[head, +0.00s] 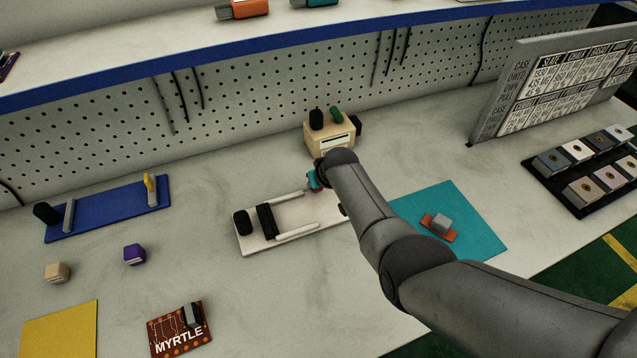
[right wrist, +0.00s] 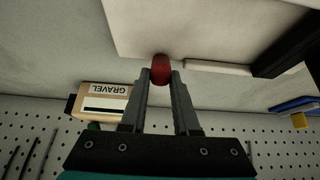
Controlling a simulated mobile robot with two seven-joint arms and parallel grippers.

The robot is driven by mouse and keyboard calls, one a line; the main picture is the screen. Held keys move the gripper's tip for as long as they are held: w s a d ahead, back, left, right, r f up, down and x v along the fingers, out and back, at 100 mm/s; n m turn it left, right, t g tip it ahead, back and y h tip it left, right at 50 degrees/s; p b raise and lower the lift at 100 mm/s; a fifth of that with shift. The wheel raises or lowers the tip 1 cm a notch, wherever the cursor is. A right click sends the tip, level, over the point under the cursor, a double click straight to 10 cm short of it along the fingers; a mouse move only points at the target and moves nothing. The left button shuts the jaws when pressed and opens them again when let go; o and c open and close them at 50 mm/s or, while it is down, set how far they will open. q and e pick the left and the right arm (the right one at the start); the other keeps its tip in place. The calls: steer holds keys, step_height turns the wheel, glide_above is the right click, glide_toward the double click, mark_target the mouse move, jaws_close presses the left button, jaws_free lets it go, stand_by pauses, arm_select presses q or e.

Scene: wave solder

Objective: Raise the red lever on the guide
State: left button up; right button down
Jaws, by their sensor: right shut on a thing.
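The guide is a white plate (head: 253,240) with two pale rails and black blocks, lying on the bench in the middle of the head view. Its right end is partly hidden by my right arm. My right gripper (head: 314,187) is at the guide's far edge. In the right wrist view my right gripper (right wrist: 160,80) is shut on the red lever (right wrist: 160,67), whose rounded red end shows between the fingertips. The guide's white plate (right wrist: 195,25) lies beyond it. In the head view the gripper and arm mostly hide the lever. My left gripper is out of view.
A beige box marked GRAVEL (right wrist: 103,101) stands close behind the guide, also in the head view (head: 318,138). A teal mat (head: 470,205) carries a small board to the right. A blue fixture (head: 105,212) with a yellow lever lies left. Bench between is mostly clear.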

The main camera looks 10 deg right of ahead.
stand_by(0.3)
steer(key=c, duration=0.6)
jaws_free()
steer(key=shift+c, duration=0.2)
steer(key=shift+s+r+p, duration=0.3)
steer(key=shift+r+p, duration=0.3)
steer(key=shift+p, duration=0.05)
steer(key=p+v, duration=0.6)
steer(key=v, duration=0.8)
steer(key=shift+f, duration=0.1)
